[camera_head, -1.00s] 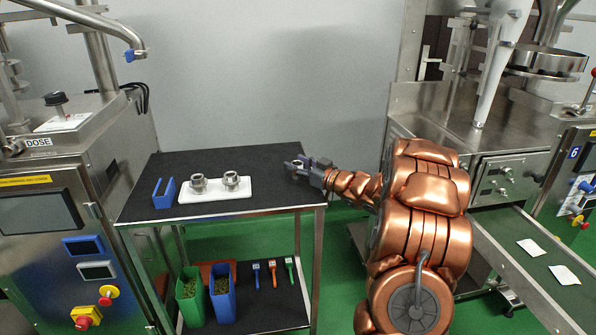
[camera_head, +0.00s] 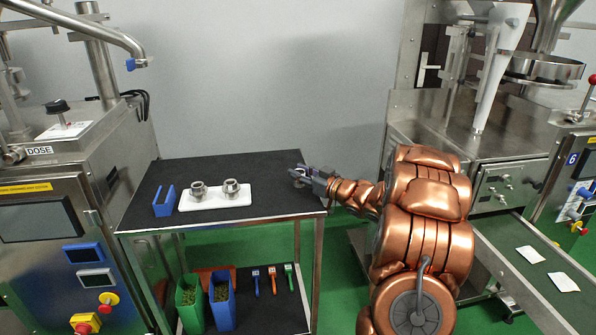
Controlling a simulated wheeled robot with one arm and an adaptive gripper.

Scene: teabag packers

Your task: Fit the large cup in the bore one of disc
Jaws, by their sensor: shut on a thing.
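My gripper (camera_head: 300,174) is at the right end of the black cart top, pointing left. It is shut on a small metal piece that looks like a cup; it is mostly hidden by the fingers, so I cannot tell its size. Two metal cups stand upright on a white tray (camera_head: 222,202): the left cup (camera_head: 198,191) and the right cup (camera_head: 231,188). Both are well to the left of my gripper and apart from it. I cannot make out a disc with bores in this view.
A blue holder (camera_head: 164,201) stands left of the tray. The cart top (camera_head: 262,184) is clear between tray and gripper. Green and blue bins (camera_head: 222,304) and small tools sit on the lower shelf. Machines flank the cart; a conveyor (camera_head: 510,262) with packets is at right.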

